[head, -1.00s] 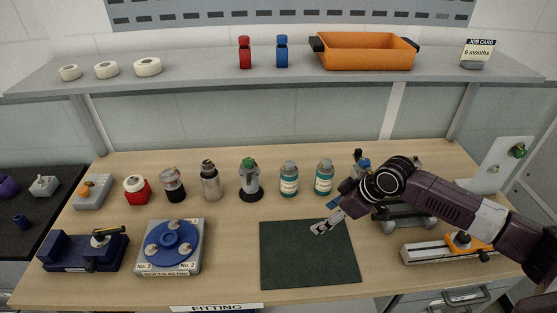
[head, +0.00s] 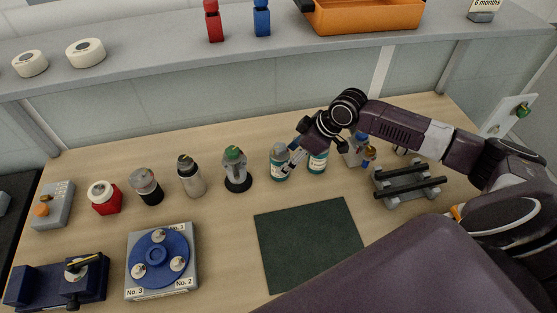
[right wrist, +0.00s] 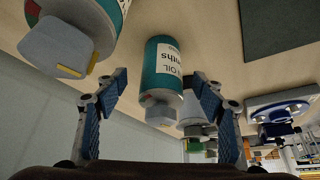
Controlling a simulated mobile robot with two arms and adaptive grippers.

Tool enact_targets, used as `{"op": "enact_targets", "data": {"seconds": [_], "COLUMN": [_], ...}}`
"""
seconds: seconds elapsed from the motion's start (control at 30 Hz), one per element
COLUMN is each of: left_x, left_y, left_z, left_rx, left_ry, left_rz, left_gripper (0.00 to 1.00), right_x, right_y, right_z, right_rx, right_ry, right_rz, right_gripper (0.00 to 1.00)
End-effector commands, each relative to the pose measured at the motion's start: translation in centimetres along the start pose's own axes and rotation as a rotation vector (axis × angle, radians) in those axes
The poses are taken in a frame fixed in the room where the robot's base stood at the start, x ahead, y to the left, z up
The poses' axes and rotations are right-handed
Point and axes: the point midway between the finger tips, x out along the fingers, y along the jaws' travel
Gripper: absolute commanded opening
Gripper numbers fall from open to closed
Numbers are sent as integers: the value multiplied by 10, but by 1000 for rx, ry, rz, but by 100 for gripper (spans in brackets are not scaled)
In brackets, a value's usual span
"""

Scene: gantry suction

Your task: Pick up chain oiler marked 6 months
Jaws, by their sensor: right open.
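Two teal chain oilers with white labels and grey caps stand side by side on the bench, the left oiler (head: 279,168) and the right oiler (head: 318,163). My right gripper (head: 294,157) is open at the left oiler in the head view, hiding part of its right side. In the right wrist view, the left oiler (right wrist: 163,70) shows between the open fingers (right wrist: 158,82), its label partly reading "OIL" and "nths". The right oiler (right wrist: 100,20) is larger, outside the fingers at left, its label mostly unreadable. Contact cannot be told. My left gripper is not in view.
A green-topped dispenser (head: 236,168) stands just left of the oilers. A grey stand (head: 405,185) is to the right. A dark green mat (head: 305,240) lies in front.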

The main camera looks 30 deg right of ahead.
Motion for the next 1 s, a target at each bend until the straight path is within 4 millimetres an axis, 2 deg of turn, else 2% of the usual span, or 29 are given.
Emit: {"op": "enact_targets", "data": {"seconds": [0.2,0.33,0.47,0.67,1.0], "left_x": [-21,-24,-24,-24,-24], "left_y": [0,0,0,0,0], "left_z": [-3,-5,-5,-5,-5], "left_rx": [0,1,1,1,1], "left_ry": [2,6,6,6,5], "left_rz": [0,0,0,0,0], "left_gripper": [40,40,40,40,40], "right_x": [26,43,51,52,51], "right_y": [-4,-4,-3,-3,-3], "right_z": [-5,-3,-3,-2,-2], "right_rx": [3,2,0,-1,0], "right_ry": [-1,0,1,0,0], "right_rz": [-4,-2,0,1,0], "right_gripper": [63,63,63,63,27]}}
